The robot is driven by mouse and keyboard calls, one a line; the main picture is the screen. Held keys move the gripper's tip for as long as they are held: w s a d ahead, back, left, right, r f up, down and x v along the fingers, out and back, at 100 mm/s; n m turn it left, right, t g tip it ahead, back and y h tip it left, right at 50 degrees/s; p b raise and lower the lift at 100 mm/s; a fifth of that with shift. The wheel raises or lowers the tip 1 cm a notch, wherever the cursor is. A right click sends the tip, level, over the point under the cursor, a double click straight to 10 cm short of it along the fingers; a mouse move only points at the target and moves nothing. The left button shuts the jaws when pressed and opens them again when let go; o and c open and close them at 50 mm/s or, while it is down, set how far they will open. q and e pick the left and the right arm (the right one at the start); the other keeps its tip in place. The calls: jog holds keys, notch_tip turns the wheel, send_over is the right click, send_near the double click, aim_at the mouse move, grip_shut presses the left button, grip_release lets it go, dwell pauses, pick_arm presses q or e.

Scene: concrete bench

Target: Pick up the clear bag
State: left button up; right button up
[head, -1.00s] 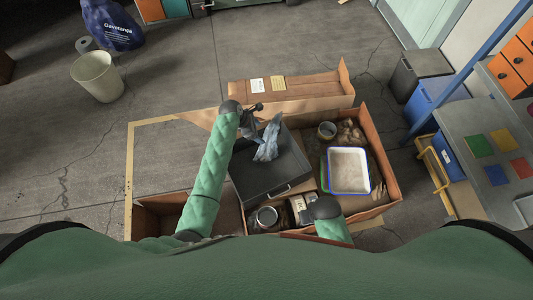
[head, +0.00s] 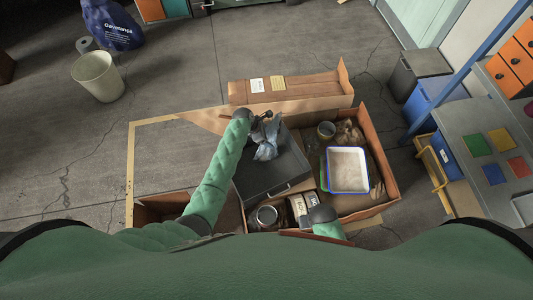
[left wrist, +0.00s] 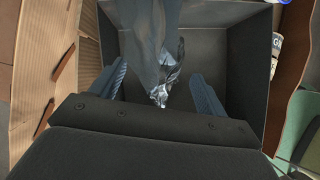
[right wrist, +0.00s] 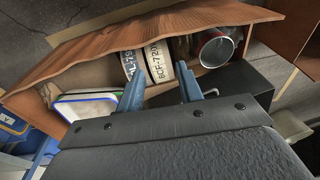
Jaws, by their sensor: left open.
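The clear bag (head: 267,150) is a crumpled, bluish, see-through thing over the black box (head: 280,178). My left gripper (head: 266,118) is at the bag's far end in the head view and hides part of it. In the left wrist view, the bag (left wrist: 152,45) hangs between the two spread fingers, with its bunched, shiny end low between them. The left gripper is open; I cannot tell whether a finger touches the bag. My right gripper (right wrist: 160,88) is open and empty, near the carton's front wall.
An open carton (head: 385,158) holds a white tray (head: 348,170) with a blue rim, labelled rolls (right wrist: 158,62), a metal can (right wrist: 216,46) and another can (head: 326,130). A blue post and bench (head: 462,135) stand at the right. Open floor lies at the left.

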pick_arm(q)
grip_shut()
